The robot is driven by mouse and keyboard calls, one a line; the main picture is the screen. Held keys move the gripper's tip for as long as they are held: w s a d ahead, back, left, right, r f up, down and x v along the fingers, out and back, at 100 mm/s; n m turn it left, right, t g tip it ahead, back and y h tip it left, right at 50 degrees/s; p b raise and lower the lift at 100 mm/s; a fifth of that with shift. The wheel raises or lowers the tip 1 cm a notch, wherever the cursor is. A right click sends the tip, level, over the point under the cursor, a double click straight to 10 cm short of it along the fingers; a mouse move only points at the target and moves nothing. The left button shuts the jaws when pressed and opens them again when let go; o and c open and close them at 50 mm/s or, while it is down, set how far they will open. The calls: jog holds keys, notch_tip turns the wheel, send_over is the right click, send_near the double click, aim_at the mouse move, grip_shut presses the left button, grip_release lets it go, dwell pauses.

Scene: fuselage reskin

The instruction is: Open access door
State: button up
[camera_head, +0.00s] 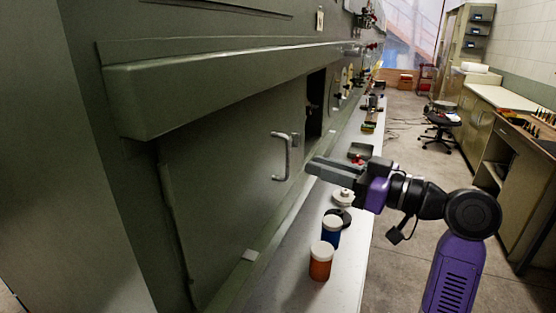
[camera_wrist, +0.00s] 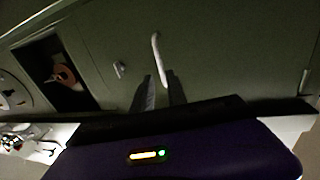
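The access door (camera_head: 225,175) is a large green panel in the green wall, and it looks shut. Its pale upright bar handle (camera_head: 285,157) is near the door's right edge. My gripper (camera_head: 312,168) is to the right of the handle, with its fingers pointing at the door and a small gap to the handle. In the wrist view the handle (camera_wrist: 158,58) rises ahead of the two dark fingers (camera_wrist: 160,95). Its lower end shows between the fingers, which stand apart. They are not closed on it.
A small latch (camera_head: 295,141) is beside the handle, and a dark opening (camera_head: 315,108) is right of the door. A narrow bench (camera_head: 300,280) below holds an orange jar (camera_head: 320,261), a blue jar (camera_head: 331,231) and small parts. A green ledge (camera_head: 230,82) juts out above.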

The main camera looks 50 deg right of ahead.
aim_at(289, 159)
jog(key=w, duration=0.3)
jog(key=w+a+p, duration=0.1)
jog(key=w, duration=0.2)
jog(key=shift+a+f, duration=0.1)
jog(key=shift+w+f+p, duration=0.1)
jog(key=shift+w+p, duration=0.3)
jog(key=shift+w, duration=0.5)
jog(key=shift+c, duration=0.2)
grip_shut()
dwell(0.5)
